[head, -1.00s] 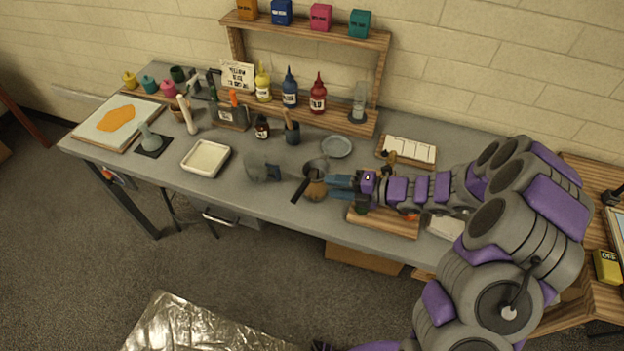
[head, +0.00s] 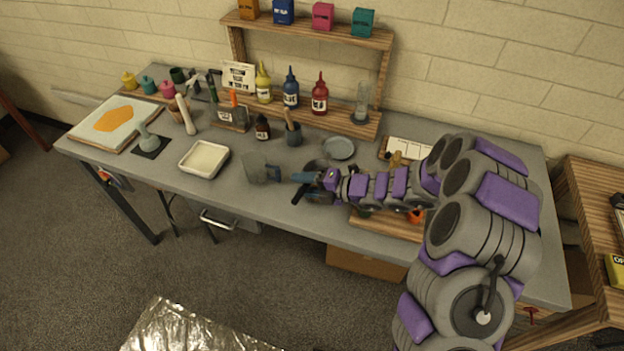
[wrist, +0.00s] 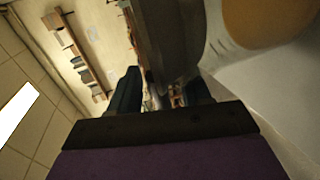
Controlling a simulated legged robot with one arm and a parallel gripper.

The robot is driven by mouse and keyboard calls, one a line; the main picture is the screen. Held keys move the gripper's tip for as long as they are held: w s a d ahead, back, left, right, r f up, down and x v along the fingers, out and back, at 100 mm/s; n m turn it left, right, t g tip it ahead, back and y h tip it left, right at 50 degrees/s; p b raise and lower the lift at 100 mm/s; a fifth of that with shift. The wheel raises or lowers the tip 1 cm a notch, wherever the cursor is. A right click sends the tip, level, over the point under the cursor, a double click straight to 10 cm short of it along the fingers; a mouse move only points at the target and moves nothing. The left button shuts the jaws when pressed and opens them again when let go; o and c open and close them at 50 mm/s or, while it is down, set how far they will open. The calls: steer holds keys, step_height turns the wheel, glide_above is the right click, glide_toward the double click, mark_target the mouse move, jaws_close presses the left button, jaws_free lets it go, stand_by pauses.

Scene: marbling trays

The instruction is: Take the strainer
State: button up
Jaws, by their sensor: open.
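What looks like the strainer, a dark round bowl with a black handle (head: 298,196), is at the front middle of the grey table in the head view. My gripper (head: 304,178) is open and reaches left across it, hiding part of it. In the wrist view my gripper (wrist: 163,92) shows two dark fingers apart. A large grey, curved thing (wrist: 170,38) fills the space above and between them, very close; I cannot tell whether it is the strainer. I cannot see any contact.
A grey jug (head: 256,168) stands just left of my fingertips. A cream tray (head: 204,159) is further left. A grey dish (head: 339,148) and a cup with tools (head: 293,134) are behind. A wooden board (head: 385,228) lies under my arm. A bottle shelf (head: 310,32) stands at the back.

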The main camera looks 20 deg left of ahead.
steer(key=shift+d+r, duration=0.1)
steer(key=shift+d, duration=0.25)
steer(key=shift+c, duration=0.4)
steer(key=shift+d, duration=0.1)
steer(key=shift+c, duration=0.8)
steer(key=shift+a, duration=0.2)
jaws_close()
steer(key=shift+s, duration=0.1)
steer(key=shift+d, duration=0.1)
